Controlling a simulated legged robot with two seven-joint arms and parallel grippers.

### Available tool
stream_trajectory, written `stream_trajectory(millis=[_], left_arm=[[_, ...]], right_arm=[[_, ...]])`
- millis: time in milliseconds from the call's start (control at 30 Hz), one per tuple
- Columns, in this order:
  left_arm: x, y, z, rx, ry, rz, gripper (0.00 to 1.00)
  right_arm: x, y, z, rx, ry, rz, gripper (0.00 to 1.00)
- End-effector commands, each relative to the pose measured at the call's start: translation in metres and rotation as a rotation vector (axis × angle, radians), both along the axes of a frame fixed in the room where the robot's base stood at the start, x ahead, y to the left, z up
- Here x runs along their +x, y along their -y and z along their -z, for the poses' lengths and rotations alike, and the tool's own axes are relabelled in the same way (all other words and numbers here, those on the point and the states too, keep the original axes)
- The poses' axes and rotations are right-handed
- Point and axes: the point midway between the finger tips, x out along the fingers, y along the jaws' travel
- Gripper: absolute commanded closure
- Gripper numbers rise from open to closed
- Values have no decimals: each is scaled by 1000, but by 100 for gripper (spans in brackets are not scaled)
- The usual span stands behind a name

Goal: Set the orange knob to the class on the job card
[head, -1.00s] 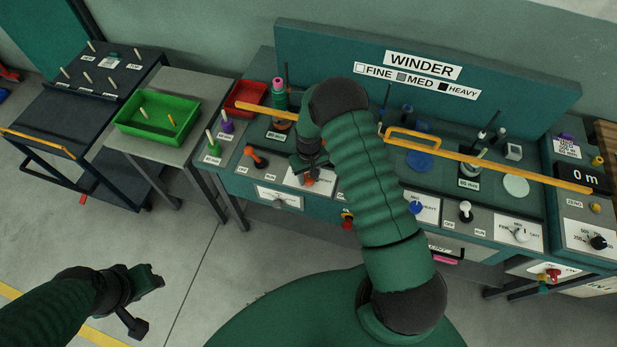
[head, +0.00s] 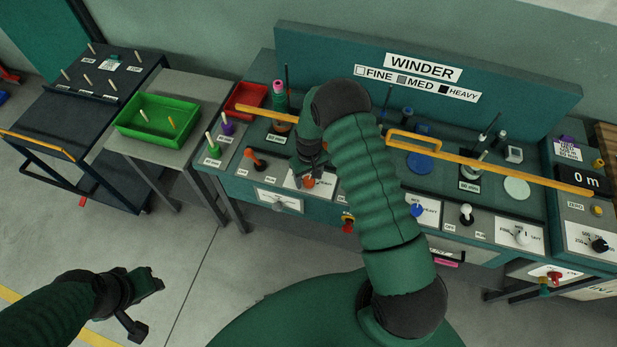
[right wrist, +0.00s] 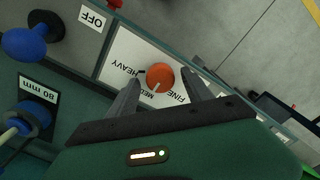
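The orange knob (head: 308,183) sits on a white plate on the winder's front panel. In the right wrist view the knob (right wrist: 160,77) has a pale pointer mark at its lower left, toward the upside-down MED label, with HEAVY and FINE on either side. My right gripper (right wrist: 162,80) is open, one finger on each side of the knob with gaps showing. In the head view my right gripper (head: 312,170) partly covers the plate. A white card (head: 567,149) with a purple clip stands at the right; its small print is unreadable. My left gripper (head: 145,300) hangs over the floor; its fingers are unclear.
An orange lever (head: 256,160) is left of the plate. A yellow rail (head: 480,161) runs across the bench. A green tray (head: 158,120) is on the side table.

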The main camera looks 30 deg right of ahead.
Motion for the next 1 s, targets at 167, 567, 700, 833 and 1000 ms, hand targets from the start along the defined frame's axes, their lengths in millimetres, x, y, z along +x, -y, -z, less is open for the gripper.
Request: stream_trajectory(millis=[167, 567, 700, 833, 1000], left_arm=[[0, 0, 0, 0, 0, 0, 59], [0, 0, 13, 0, 0, 0, 59], [0, 0, 17, 0, 0, 0, 59], [0, 0, 19, 0, 0, 0, 59], [0, 0, 20, 0, 0, 0, 59]], right_arm=[[-1, -1, 0, 1, -3, 0, 41], [1, 0, -84, 0, 4, 0, 41], [1, 0, -123, 0, 2, 0, 41], [1, 0, -150, 0, 1, 0, 41], [1, 0, -166, 1, -2, 0, 41]])
